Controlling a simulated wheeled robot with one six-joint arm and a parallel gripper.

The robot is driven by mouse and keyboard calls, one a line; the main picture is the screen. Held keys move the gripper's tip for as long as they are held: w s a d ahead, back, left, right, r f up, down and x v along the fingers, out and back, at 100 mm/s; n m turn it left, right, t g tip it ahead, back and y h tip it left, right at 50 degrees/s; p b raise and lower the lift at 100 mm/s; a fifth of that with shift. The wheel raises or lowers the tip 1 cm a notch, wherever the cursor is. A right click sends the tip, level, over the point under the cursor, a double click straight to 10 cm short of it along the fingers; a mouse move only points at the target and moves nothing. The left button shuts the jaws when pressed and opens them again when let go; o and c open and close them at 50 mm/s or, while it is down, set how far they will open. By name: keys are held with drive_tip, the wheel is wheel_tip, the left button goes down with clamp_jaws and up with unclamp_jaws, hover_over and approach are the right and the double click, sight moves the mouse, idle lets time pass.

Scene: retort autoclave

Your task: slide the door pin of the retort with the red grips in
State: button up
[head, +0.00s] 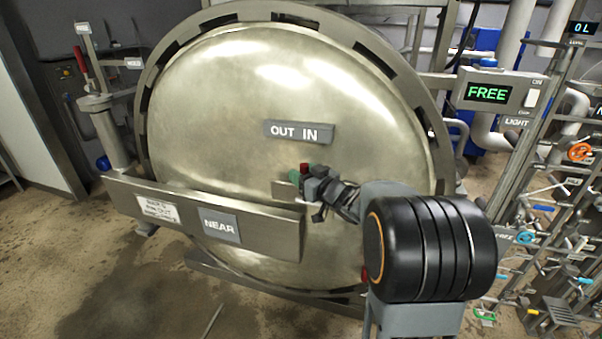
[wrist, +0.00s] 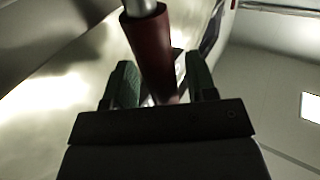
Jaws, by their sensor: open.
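The retort's large round metal door (head: 240,100) fills the middle of the head view, with an "OUT IN" label (head: 298,133) above my gripper. My gripper (head: 307,183) is at the door face, just below that label. In the wrist view a dark red grip (wrist: 152,50) on a metal rod (wrist: 142,7) stands between the two green-padded fingers of my gripper (wrist: 161,84). The fingers are open, one on each side of the grip. In the head view only a small red bit of the grip (head: 304,167) shows; my gripper hides most of the pin.
A steel beam with a "NEAR" label (head: 219,226) crosses the door's lower left, close to my gripper. A red-handled lever (head: 82,62) stands on a post at the left. A "FREE" display panel (head: 488,94) and a rack of coloured valves (head: 545,208) are at the right.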

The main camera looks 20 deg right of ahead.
drive_tip(key=v, duration=1.3)
drive_tip(key=shift+b, duration=0.45)
drive_tip(key=shift+w, duration=0.15)
drive_tip(key=s+a+f+m+g+h, duration=0.3)
drive_tip(key=s+a+f+g+h, duration=0.2)
drive_tip(key=s+a+f+g, duration=0.5)
drive_tip(key=s+a+g, duration=0.2)
drive_tip(key=s+g, duration=0.1)
drive_tip(key=shift+s+m+h, duration=0.3)
drive_tip(key=shift+a, duration=0.1)
